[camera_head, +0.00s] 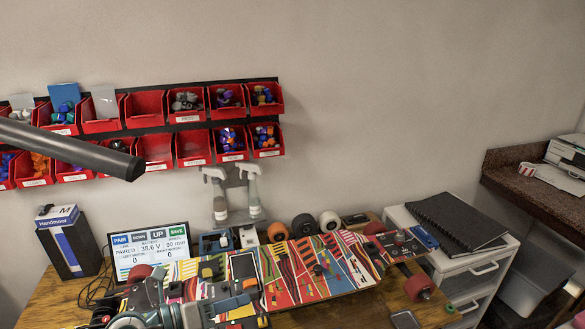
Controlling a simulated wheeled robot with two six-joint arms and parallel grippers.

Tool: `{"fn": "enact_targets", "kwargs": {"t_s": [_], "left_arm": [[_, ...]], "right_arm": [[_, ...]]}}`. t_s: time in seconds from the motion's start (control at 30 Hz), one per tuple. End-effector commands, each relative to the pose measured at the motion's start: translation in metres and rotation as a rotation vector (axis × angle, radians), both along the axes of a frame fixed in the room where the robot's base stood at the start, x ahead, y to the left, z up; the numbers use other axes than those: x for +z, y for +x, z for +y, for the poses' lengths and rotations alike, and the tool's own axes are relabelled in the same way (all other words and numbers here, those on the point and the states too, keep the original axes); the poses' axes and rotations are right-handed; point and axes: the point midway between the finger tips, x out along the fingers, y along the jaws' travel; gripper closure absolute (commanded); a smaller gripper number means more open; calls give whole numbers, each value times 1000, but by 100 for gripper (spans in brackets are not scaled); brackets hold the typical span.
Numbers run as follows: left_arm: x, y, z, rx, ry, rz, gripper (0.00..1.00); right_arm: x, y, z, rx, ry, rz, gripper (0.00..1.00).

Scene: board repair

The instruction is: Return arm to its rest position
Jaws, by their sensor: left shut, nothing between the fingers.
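My left gripper (243,302) comes in from the lower left, over the left part of a skateboard. It is shut with nothing between its fingers; whether it touches the board cannot be told. The skateboard (335,265) lies on the wooden workbench, its multicoloured striped deck facing up. Red wheels show at its right end, and my left arm hides part of its left end. My right gripper is not in view.
Several loose wheels (303,226) sit behind the board. Red bins (146,108) and spray bottles (219,196) hang on the wall. A drawer cabinet (468,262) stands right. Space above the board is clear.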

Motion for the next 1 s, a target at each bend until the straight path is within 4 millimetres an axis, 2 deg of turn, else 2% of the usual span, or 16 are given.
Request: {"fn": "enact_targets", "kwargs": {"t_s": [0.17, 0.3, 0.4, 0.47, 0.57, 0.67, 0.83, 0.9, 1.0], "left_arm": [[50, -7, 9, 106, -365, -63, 100], [85, -10, 42, 248, -697, -65, 100], [97, -10, 75, 374, -923, -30, 100], [97, -11, 97, 460, -1052, 3, 100], [85, -13, 134, 618, -1252, 86, 100], [60, -17, 168, 796, -1427, 195, 100], [-8, -37, 208, 1135, -1649, 452, 100], [-42, -52, 215, 1285, -1706, 580, 100], [-89, -80, 216, 1500, -1745, 781, 100]], "right_arm": [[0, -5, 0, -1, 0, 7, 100], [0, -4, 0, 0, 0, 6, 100], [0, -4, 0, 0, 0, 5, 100], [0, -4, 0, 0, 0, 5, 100], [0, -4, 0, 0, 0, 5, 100], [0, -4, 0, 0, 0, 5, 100], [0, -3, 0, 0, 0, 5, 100], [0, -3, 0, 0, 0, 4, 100], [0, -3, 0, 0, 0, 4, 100]]}}
